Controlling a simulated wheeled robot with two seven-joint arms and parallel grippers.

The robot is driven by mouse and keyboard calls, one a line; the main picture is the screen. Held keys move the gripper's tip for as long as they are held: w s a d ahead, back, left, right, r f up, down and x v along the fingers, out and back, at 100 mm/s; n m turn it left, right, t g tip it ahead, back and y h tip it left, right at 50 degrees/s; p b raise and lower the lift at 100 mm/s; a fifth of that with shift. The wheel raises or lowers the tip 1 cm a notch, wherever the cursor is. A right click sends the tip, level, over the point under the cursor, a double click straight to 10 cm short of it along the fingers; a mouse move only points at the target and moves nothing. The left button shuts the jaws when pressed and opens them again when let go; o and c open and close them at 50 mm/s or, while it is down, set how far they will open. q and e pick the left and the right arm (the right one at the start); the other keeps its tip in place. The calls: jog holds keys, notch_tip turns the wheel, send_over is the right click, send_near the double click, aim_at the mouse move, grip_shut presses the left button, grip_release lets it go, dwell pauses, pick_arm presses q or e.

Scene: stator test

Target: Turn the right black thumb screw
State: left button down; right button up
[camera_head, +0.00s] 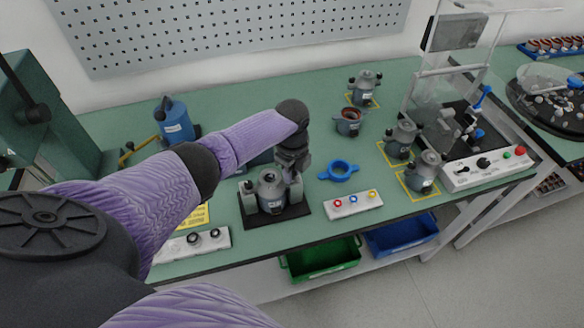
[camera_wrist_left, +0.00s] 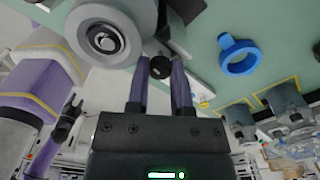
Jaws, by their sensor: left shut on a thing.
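A grey stator housing (camera_head: 270,187) stands upright between grey clamp blocks on a black base plate (camera_head: 256,220), near the table's front edge. My left gripper (camera_head: 292,173) reaches down at the right side of this fixture. In the left wrist view, a black thumb screw (camera_wrist_left: 160,67) sits between the two fingertips of my left gripper (camera_wrist_left: 161,72), which is shut on it. The housing's round open top (camera_wrist_left: 101,38) is just left of the fingers there. In the head view the gripper hides the right thumb screw.
A blue ring (camera_head: 339,171) and a box with coloured buttons (camera_head: 354,204) lie to the right. Several other housings (camera_head: 421,172) and a test stand (camera_head: 488,168) are further right. A blue motor (camera_head: 174,119) stands at the back left. Green (camera_head: 320,262) and blue bins hang below.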

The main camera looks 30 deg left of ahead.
dwell(0.5)
pick_arm(q)
jog(key=c, duration=0.8)
grip_release()
jog(key=shift+r, duration=0.1)
notch_tip(320, 180, up, 10)
jog(key=p, duration=0.3)
